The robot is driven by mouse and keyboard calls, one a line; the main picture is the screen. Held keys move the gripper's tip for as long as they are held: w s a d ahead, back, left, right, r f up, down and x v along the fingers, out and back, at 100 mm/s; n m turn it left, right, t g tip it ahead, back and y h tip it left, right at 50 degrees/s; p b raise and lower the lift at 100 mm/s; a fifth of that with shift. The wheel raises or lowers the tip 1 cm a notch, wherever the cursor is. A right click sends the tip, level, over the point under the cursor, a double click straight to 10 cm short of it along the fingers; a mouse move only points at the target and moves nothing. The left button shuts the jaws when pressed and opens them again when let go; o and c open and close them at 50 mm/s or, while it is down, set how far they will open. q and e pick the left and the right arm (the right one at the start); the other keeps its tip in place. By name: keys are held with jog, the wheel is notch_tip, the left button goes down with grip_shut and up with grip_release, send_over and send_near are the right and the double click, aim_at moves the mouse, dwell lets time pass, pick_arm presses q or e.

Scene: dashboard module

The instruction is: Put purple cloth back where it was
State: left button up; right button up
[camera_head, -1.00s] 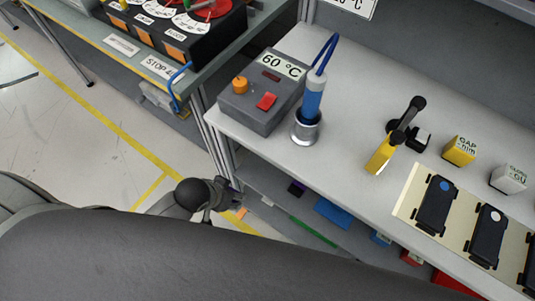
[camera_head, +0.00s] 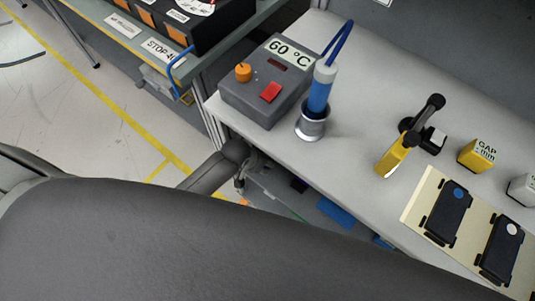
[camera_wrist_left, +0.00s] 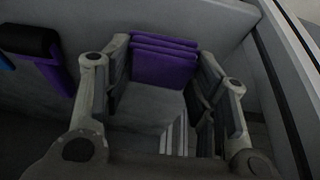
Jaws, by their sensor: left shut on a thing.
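The purple cloth (camera_wrist_left: 165,62) is a folded stack of flat layers between the fingers of my left gripper (camera_wrist_left: 163,68) in the left wrist view. The gripper is shut on it. In the head view my left gripper (camera_head: 243,180) is at the front edge of the bench, by the lower shelf, mostly hidden behind my own arm. The cloth cannot be made out in it there. My right gripper is not in view.
Another purple piece with a black top (camera_wrist_left: 45,60) is at the left in the left wrist view. Above the lower shelf (camera_head: 275,187), the bench (camera_head: 355,110) carries a grey heater box (camera_head: 262,100), a metal cup (camera_head: 311,126) and a yellow-handled tool (camera_head: 392,158). A blue item (camera_head: 336,211) lies below.

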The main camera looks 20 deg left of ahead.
pick_arm(q)
jog(key=w, duration=0.1)
jog(key=w+d, duration=0.1)
jog(key=w, duration=0.1)
jog(key=shift+w+d+f, duration=0.2)
jog(key=shift+w+f, duration=0.05)
jog(key=shift+f, duration=0.45)
jog(key=o, duration=1)
jog(key=shift+f, duration=0.1)
jog(key=shift+c, duration=0.2)
jog(key=shift+s+r, duration=0.1)
jog(key=shift+r, duration=0.2)
jog(key=s+a, duration=0.4)
jog(key=s, duration=0.7)
jog(key=shift+s+a+r, duration=0.15)
jog(key=shift+s+r, duration=0.15)
jog(key=shift+r, duration=0.05)
